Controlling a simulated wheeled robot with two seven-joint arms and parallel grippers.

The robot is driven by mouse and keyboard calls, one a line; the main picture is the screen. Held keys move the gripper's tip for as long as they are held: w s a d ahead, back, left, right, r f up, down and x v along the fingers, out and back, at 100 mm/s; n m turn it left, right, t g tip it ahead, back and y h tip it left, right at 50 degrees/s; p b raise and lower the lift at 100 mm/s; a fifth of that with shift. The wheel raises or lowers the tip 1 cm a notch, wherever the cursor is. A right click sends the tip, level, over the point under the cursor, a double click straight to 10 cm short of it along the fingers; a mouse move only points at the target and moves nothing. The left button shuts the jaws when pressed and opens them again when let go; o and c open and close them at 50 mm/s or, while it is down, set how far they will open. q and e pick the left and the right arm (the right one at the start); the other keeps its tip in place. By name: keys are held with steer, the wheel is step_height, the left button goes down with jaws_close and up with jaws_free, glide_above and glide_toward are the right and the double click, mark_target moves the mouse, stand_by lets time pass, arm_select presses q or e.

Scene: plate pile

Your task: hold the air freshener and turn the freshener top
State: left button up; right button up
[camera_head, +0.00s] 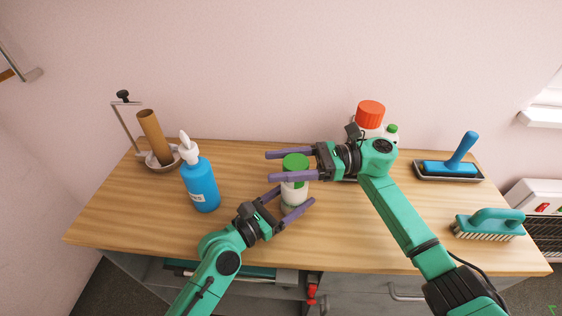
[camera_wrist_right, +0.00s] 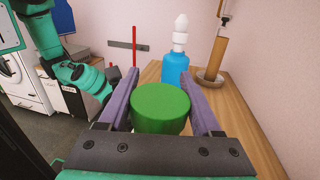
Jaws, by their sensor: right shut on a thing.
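The air freshener (camera_head: 293,194) stands upright on the wooden table, with a white body and a green top. My right gripper (camera_head: 268,166) is shut on the green freshener top (camera_head: 296,161), one finger on each side. In the right wrist view the top (camera_wrist_right: 160,104) sits between the two purple fingers. My left gripper (camera_head: 297,194) is low at the freshener's body, its fingers on either side of it. I cannot tell whether they press on it.
A blue pump bottle (camera_head: 201,186) and a brown tube on a holder (camera_head: 153,135) stand to the left. A red-capped bottle (camera_head: 370,113) is behind my right arm. A blue-handled tool in a tray (camera_head: 451,167) and a green brush (camera_head: 489,224) lie at the right.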

steer(key=shift+f+n+g, duration=0.1)
steer(key=shift+n+g, duration=0.3)
steer(key=shift+g, duration=0.2)
steer(key=o, duration=1.4)
steer(key=shift+d, duration=0.1)
steer(key=v, duration=1.2)
steer(key=shift+w, duration=0.1)
